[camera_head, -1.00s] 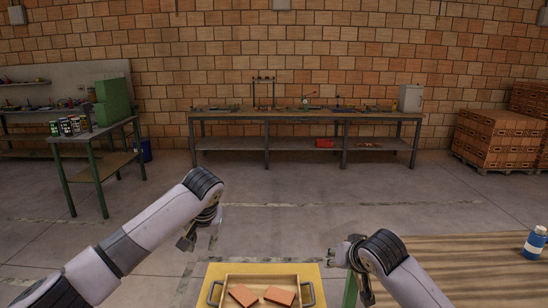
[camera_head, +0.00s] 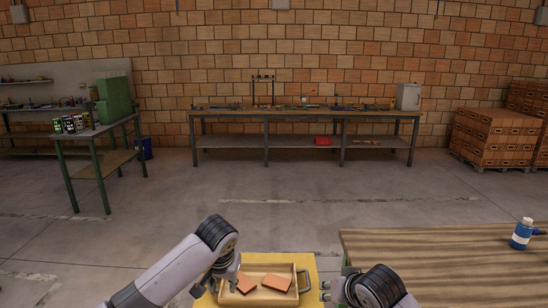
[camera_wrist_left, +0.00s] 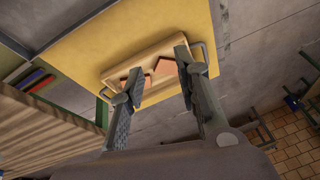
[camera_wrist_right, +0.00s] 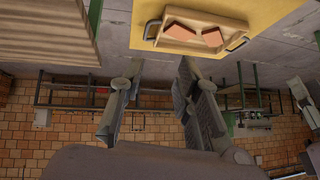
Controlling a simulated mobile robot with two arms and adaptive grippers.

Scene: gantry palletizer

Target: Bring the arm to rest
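A shallow wooden tray (camera_head: 262,299) with metal handles stands on a yellow top (camera_head: 312,270). Two orange-red bricks (camera_head: 275,284) lie in it. My left gripper (camera_head: 208,287) hangs by the tray's left end, near the left handle, which is mostly hidden behind it. The left wrist view shows its fingers (camera_wrist_left: 157,66) spread, with nothing held and the tray beyond them. My right gripper (camera_head: 328,288) is right of the tray, apart from it. In the right wrist view its fingers (camera_wrist_right: 157,75) are spread and empty, with the tray farther off.
A striped wooden table (camera_head: 440,265) with a blue bottle (camera_head: 521,236) stands at right. A workbench (camera_head: 300,113) runs along the brick wall. A green-legged table (camera_head: 100,133) with cans is at left, crate stacks (camera_head: 495,140) at right. The floor between is clear.

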